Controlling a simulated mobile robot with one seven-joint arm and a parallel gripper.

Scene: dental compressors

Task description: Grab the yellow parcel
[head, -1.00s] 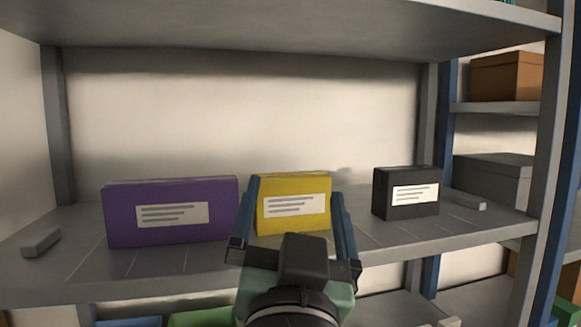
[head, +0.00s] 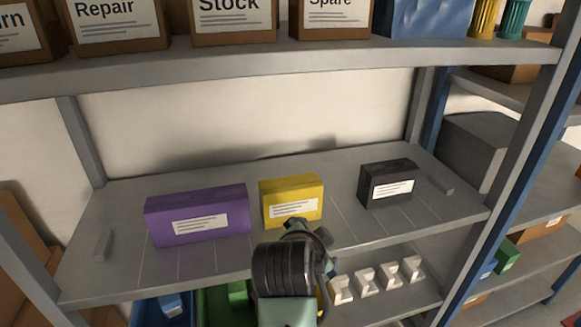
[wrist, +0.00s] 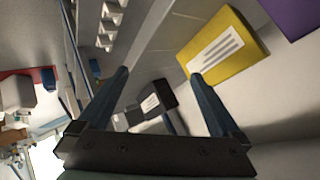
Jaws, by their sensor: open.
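The yellow parcel (head: 291,201), a box with a white label, stands upright on the middle shelf between a purple box and a black box. In the wrist view the parcel (wrist: 226,47) lies beyond and to the right of the right finger, not between the fingers. My gripper (wrist: 161,74) is open, with nothing held between its two blue fingers.
The purple box (head: 198,215) stands close on the left and the black box (head: 387,184) farther right. Small grey blocks lie near both shelf ends. The upper shelf (head: 300,62) with labelled cartons overhangs; white holders (head: 365,280) and bins sit below.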

